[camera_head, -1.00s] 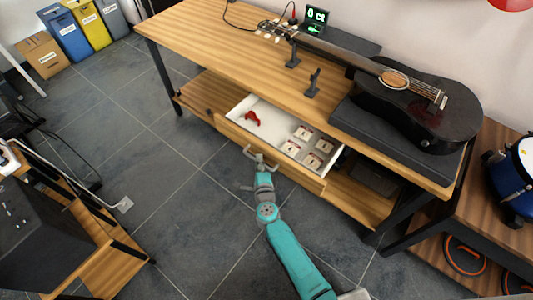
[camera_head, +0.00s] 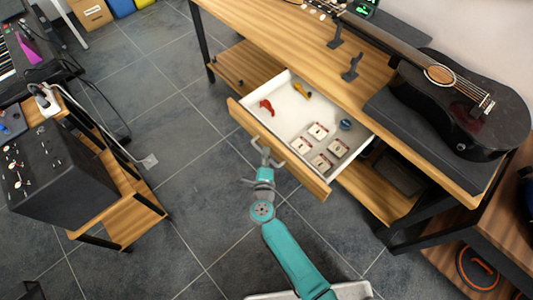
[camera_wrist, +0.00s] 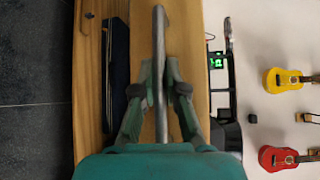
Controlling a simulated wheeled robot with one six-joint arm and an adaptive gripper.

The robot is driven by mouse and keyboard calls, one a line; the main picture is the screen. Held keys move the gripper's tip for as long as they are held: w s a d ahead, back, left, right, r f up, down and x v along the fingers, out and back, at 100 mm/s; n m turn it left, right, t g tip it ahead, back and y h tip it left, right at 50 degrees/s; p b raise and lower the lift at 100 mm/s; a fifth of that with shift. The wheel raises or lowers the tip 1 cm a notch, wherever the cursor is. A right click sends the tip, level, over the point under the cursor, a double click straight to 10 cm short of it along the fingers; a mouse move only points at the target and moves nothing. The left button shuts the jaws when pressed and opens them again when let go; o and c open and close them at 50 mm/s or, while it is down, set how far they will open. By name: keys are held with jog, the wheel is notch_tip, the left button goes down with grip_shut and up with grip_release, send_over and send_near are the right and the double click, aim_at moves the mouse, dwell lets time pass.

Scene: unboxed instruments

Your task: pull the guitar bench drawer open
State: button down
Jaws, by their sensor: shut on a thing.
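The drawer (camera_head: 282,108) of the wooden guitar bench (camera_head: 285,53) stands well out from under the top. Its wooden front (camera_head: 304,176) faces my arm. Inside its white tray are a red item (camera_head: 267,106), a yellow-handled item (camera_head: 301,90), several small square packets (camera_head: 318,131) and a round blue item (camera_head: 346,125). My gripper (camera_head: 264,156) is at the drawer front, shut on its metal handle. In the wrist view, the grey handle bar (camera_wrist: 160,40) runs between the two fingers of my gripper (camera_wrist: 160,85). The exact finger contact is partly hidden.
A black guitar (camera_head: 460,105) lies on a dark pad on the bench top. A wooden stand with a black amplifier (camera_head: 62,165) is at the left. Grey tiled floor (camera_head: 195,165) is free between it and the drawer.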

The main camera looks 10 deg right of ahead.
jog(key=c, duration=1.2)
grip_release()
jog(key=s+a+r, duration=0.1)
jog(key=s, duration=1)
jog(key=shift+s+a+r, duration=0.35)
jog(key=s+d+r+n+t+y, duration=0.1)
jog(key=s+d+r+n, duration=0.3)
jog(key=s+d, duration=0.2)
jog(key=s+d+r+n+t, duration=0.2)
jog(key=s+d+r+n, duration=0.2)
jog(key=s+d, duration=0.25)
jog(key=s+d+r+n+g, duration=0.1)
jog(key=s+r+n+g, duration=0.1)
jog(key=s+r+n, duration=0.3)
jog(key=s+d+r+n+g+y, duration=0.1)
jog(key=s+r+n, duration=0.5)
jog(key=s, duration=0.8)
jog(key=shift+d+n+g, duration=0.4)
jog(key=shift+n+g, duration=0.3)
jog(key=shift+n, duration=0.5)
